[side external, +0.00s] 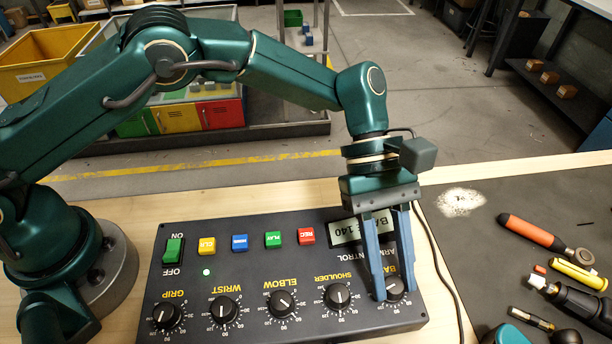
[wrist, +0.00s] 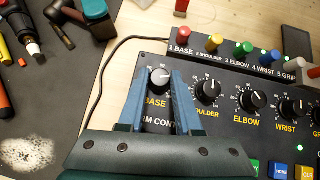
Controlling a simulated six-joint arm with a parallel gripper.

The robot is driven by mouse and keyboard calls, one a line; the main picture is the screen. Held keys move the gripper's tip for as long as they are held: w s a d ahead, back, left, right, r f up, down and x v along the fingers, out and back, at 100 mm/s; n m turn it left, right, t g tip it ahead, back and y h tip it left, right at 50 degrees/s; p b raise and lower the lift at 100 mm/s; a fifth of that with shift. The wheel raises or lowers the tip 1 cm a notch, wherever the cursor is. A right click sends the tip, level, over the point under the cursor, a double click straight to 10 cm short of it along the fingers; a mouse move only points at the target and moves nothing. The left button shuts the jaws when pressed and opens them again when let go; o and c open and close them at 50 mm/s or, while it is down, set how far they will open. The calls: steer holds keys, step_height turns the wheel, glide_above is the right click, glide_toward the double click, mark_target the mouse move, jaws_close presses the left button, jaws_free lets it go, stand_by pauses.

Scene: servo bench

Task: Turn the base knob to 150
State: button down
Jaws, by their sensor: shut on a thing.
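The base knob (side external: 393,287) is a black round knob at the right end of the dark control box (side external: 245,328) in the side view. It also shows in the wrist view (wrist: 160,78) above the yellow BASE label. My gripper (side external: 393,292) points down with its two blue fingers on either side of the knob, shut on it; the fingers show in the wrist view too (wrist: 160,82). The small display (side external: 345,233) is upside down in the side view and reads BASE 140, partly covered by a finger. The knob's pointer is hard to make out.
The shoulder knob (side external: 338,295), elbow knob (side external: 282,303) and others stand in a row beside the base knob. Coloured buttons and a green switch (side external: 174,250) sit behind them. A cable (side external: 437,262) runs past the box. Tools lie on the dark mat (side external: 475,235).

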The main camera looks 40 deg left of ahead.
steer(key=shift+r+m+g+y, duration=0.1)
steer(key=shift+m+g+y, duration=0.2)
steer(key=shift+m, duration=0.1)
stand_by(0.3)
steer(key=c, duration=0.6)
jaws_free()
steer(key=shift+v, duration=2.5)
